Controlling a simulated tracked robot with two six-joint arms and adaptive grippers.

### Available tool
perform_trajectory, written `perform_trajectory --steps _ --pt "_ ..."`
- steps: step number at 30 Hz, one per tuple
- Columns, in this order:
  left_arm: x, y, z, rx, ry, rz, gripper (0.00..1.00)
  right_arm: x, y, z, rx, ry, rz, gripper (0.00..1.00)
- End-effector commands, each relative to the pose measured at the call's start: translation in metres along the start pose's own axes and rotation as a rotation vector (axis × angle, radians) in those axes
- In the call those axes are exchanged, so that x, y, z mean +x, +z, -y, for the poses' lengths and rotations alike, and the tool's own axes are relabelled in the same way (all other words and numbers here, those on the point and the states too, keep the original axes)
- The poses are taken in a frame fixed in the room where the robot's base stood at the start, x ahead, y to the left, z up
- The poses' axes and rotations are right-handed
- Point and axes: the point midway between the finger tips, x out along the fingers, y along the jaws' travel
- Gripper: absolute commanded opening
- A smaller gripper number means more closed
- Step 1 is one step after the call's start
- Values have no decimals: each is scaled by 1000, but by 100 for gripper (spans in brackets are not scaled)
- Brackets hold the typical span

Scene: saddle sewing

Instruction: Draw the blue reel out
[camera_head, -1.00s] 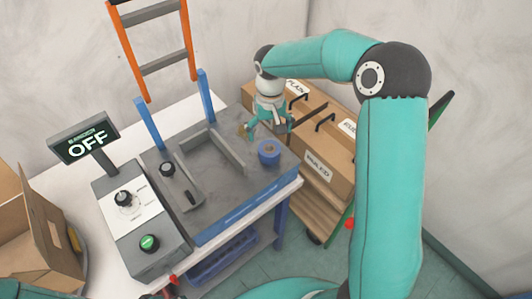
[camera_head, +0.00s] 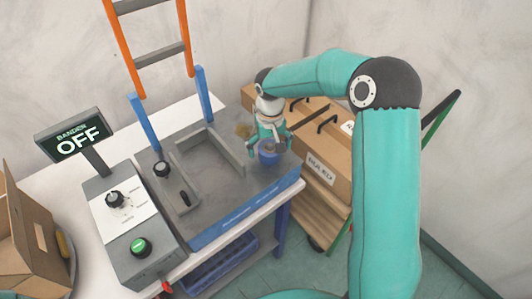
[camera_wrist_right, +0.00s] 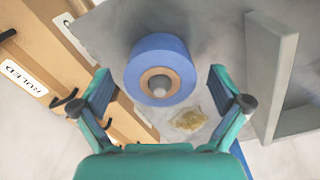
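The blue reel (camera_head: 268,153) stands on the grey work surface near its right end. In the right wrist view the blue reel (camera_wrist_right: 158,68) shows from above, with a brown core and a pale centre. My right gripper (camera_head: 268,147) is over the reel, with its fingers on either side of it. In the wrist view the right gripper (camera_wrist_right: 168,95) is open, with a gap between each finger and the reel. My left gripper is not in view.
A banding machine with an OFF display (camera_head: 78,139) stands at the left. Grey rails (camera_head: 222,150) lie beside the reel. A small yellowish item (camera_head: 243,130) lies behind it. Cardboard boxes (camera_head: 325,150) stand at the right and an open box (camera_head: 35,240) at far left.

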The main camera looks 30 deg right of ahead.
Motion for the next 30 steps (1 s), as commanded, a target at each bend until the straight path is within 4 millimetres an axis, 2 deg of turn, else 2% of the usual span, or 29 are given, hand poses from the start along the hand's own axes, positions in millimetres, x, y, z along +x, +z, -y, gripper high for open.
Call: perform_trajectory --steps 1,2,12,30 --pt "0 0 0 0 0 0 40 0 0 0 0 0 0 89" --pt "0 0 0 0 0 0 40 0 0 0 0 0 0 84" --pt "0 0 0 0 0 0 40 0 0 0 0 0 0 28" --pt "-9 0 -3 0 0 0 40 -14 0 0 0 0 -1 28"
